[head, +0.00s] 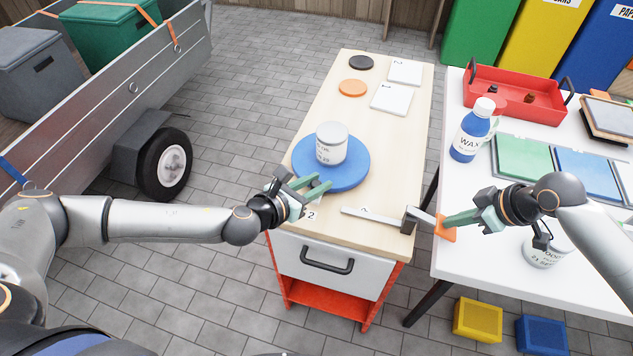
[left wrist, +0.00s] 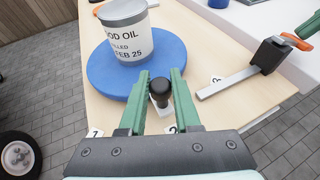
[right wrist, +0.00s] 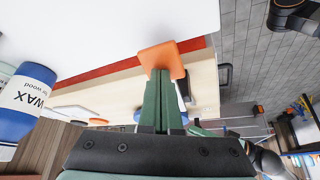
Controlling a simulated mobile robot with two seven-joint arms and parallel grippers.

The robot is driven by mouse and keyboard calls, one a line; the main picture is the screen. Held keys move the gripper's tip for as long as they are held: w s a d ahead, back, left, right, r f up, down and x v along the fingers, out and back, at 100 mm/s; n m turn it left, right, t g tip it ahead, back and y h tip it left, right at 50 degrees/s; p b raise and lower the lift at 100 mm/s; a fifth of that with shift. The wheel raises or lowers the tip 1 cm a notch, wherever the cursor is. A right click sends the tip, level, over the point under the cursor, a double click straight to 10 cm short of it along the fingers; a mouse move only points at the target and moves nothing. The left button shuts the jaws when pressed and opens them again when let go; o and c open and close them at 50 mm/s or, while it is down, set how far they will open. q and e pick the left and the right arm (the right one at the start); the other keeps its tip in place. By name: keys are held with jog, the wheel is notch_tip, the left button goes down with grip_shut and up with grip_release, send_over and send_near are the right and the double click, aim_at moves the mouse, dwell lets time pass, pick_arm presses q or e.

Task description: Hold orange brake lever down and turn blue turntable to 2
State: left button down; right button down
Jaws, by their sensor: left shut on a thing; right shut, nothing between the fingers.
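The blue turntable (head: 356,168) lies on the wooden bench top with a white can (head: 331,145) standing on it. My left gripper (head: 322,185) is at the turntable's near edge, shut on a black knob (left wrist: 160,92). Below the knob is a pale pointer, close to the label 2 (head: 311,215), which the fingers partly hide in the left wrist view. The label 3 (left wrist: 217,78) is to the right. The orange brake lever (head: 446,235) sticks out past the bench's right edge. My right gripper (head: 446,218) is shut and empty, its fingertips at the orange pad; contact is unclear.
A metal bar and dark block (head: 411,218) lie at the bench's near right corner. Orange (head: 353,88) and black discs with white squares lie at the far end. A white table (head: 480,262) on the right holds a wax bottle (head: 473,130) and a red tray (head: 515,97).

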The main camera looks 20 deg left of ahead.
pick_arm(q)
jog(key=c, duration=0.6)
grip_release()
jog(key=shift+s, duration=0.15)
jog(key=v, duration=1.2)
jog(key=shift+r, duration=0.1)
jog(key=shift+r, duration=0.1)
pick_arm(e)
jog(key=shift+r, duration=0.1)
pick_arm(q)
notch_tip(320, 180, up, 8)
jog(key=p, duration=0.8)
jog(key=shift+r+p, duration=0.15)
jog(key=shift+p, duration=0.15)
pick_arm(e)
notch_tip(320, 180, up, 7)
jog(key=shift+r, duration=0.2)
